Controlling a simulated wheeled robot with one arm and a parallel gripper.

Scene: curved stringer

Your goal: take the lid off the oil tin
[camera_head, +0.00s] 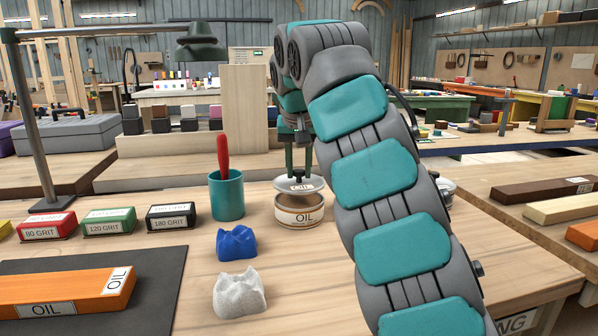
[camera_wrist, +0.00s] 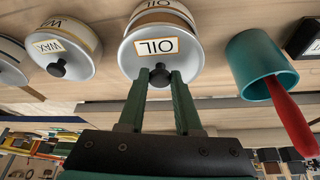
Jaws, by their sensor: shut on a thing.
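The oil tin (camera_head: 299,213) is a round, pale tin with an OIL label, standing on the bench right of a teal cup. My gripper (camera_head: 299,168) points down over the lid. In the wrist view its green fingers (camera_wrist: 160,76) are shut on the knob, one on each side.
The teal cup (camera_head: 227,198) holds a red-handled tool (camera_head: 223,155). A wax tin (camera_wrist: 78,55) stands beside the oil tin, mostly behind my arm in the head view. Blue (camera_head: 237,243) and white (camera_head: 239,291) lumps lie in front. Grit boxes (camera_head: 109,221) stand at left.

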